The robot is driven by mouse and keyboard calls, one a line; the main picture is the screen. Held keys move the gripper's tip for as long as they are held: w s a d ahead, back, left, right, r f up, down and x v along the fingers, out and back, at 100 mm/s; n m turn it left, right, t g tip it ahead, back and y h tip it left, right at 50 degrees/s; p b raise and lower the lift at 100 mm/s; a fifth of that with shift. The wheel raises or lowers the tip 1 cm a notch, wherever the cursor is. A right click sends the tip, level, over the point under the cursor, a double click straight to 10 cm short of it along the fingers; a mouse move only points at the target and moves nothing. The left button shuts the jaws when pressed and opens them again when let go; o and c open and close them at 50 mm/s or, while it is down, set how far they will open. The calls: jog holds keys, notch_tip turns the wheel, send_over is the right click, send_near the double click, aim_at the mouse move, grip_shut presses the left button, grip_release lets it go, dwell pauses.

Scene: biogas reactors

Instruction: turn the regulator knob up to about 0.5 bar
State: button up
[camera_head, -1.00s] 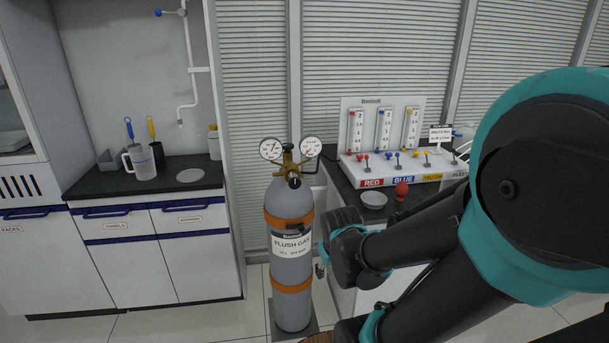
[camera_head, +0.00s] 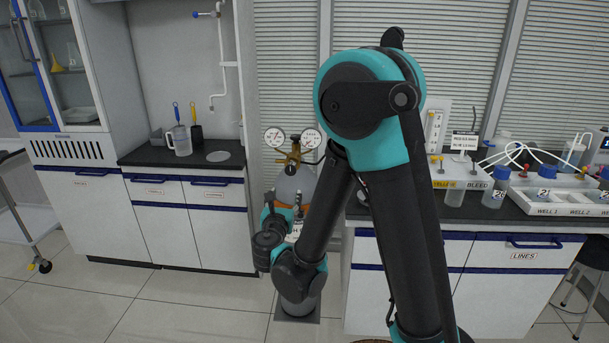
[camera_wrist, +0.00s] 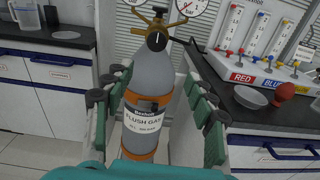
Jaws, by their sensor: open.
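The grey flush gas cylinder (camera_head: 292,185) stands upright, partly hidden behind my arm in the head view. Its brass regulator (camera_head: 294,156) carries a left gauge (camera_head: 274,137) and a right gauge (camera_head: 311,139); I cannot read their needles surely. In the wrist view, the black regulator knob (camera_wrist: 157,40) with a pale mark faces me at the top of the cylinder (camera_wrist: 150,75). My gripper (camera_wrist: 157,82) is open and empty, its fingers to either side of the cylinder in the picture, below the knob. It appears apart from the knob.
The right counter holds a valve panel (camera_wrist: 265,70) with coloured levers, a grey dish (camera_wrist: 250,97) and a red bulb (camera_wrist: 284,91). Well trays (camera_head: 560,208) stand farther right. The left counter (camera_head: 140,154) holds a jug (camera_head: 181,141). Floor (camera_head: 200,300) left of the cylinder is clear.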

aim_at(290, 171)
jog(key=shift+n, duration=0.3)
jog(key=w, duration=1.7)
jog(key=shift+r, duration=0.1)
jog(key=c, duration=1.2)
